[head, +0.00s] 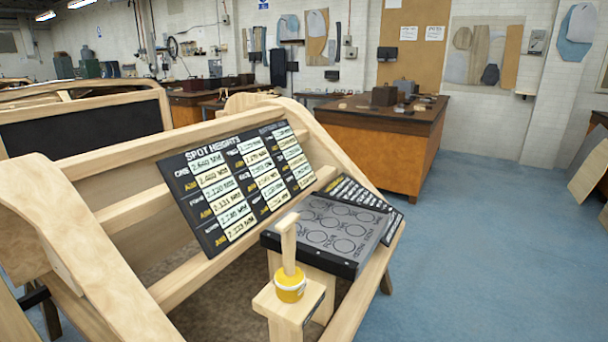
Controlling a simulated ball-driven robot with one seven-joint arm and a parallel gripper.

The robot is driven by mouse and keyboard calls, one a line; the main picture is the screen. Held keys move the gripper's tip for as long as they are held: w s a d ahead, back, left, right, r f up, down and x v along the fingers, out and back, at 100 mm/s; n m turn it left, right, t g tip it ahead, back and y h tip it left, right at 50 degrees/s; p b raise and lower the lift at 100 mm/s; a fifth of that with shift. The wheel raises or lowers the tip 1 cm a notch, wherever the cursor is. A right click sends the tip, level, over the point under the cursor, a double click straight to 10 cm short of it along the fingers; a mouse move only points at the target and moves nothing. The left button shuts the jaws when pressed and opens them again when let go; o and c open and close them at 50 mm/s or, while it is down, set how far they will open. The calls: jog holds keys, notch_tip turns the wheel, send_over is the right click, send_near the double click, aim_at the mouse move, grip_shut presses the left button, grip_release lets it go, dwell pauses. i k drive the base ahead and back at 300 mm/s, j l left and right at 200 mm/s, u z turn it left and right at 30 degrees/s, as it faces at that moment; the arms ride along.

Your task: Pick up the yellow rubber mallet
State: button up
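The yellow rubber mallet (290,287) stands upright on its head in the lower middle of the head view.
Just behind the mallet is a dark tray (340,228) with circle outlines. A sloping "Spot Heights" board (238,182) leans on the frame at left. A wooden workbench (385,150) stands farther back. Blue floor (500,240) is clear at right.

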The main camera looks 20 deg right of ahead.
aim_at(289, 280)
jog(key=u, duration=0.7)
jog(key=l+u, duration=0.95)
jog(key=l, duration=0.15)
jog(key=k+l+u, duration=0.1)
jog(key=l+u, duration=0.35)
jog(key=l, duration=0.05)
